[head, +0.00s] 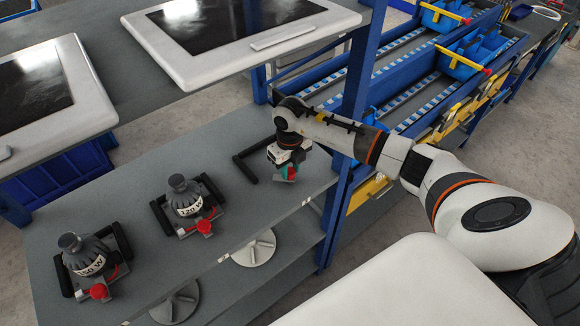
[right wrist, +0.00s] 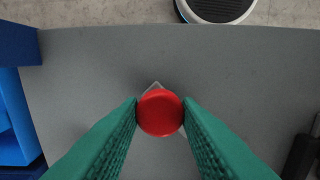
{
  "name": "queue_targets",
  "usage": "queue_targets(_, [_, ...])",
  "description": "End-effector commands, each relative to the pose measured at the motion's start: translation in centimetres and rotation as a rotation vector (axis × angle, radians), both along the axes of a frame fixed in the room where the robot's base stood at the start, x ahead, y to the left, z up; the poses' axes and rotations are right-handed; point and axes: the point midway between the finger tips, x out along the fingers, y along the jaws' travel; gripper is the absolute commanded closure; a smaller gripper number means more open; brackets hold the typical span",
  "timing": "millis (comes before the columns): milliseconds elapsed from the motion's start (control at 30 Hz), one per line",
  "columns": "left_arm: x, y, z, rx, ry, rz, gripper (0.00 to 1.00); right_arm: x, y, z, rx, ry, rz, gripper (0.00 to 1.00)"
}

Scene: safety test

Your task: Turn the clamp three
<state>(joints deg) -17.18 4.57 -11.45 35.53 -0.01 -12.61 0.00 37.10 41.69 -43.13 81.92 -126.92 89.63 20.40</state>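Three clamps stand in a row on the grey shelf. The left clamp (head: 99,291) has a red knob and a dark weight marked 150 W, the middle clamp (head: 204,227) a red knob and a weight marked 120 W. At the right clamp, a black bar frame (head: 246,167) shows; the rest is mostly hidden behind my right gripper (head: 287,174). In the right wrist view, the gripper's green fingers (right wrist: 161,112) close on both sides of a round red knob (right wrist: 160,113), appearing to touch it. My left gripper is not in view.
A blue post (head: 357,80) rises just right of my right gripper. A white-framed dark panel (head: 330,20) lies on the upper shelf above it. Round grey discs (head: 255,248) sit on the level below. Blue bins (head: 470,50) stand on racks at the back right.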

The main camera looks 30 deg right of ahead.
Motion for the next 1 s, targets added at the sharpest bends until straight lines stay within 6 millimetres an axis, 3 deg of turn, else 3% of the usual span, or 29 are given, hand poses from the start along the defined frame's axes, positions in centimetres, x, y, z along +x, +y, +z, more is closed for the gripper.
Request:
queue_targets(467, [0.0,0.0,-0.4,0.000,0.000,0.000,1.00,0.1,0.0,0.0,0.000,-0.002,-0.094,0.92])
queue_targets(1000, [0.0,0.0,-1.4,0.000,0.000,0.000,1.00,0.1,-0.1,0.1,0.000,-0.002,-0.528,0.92])
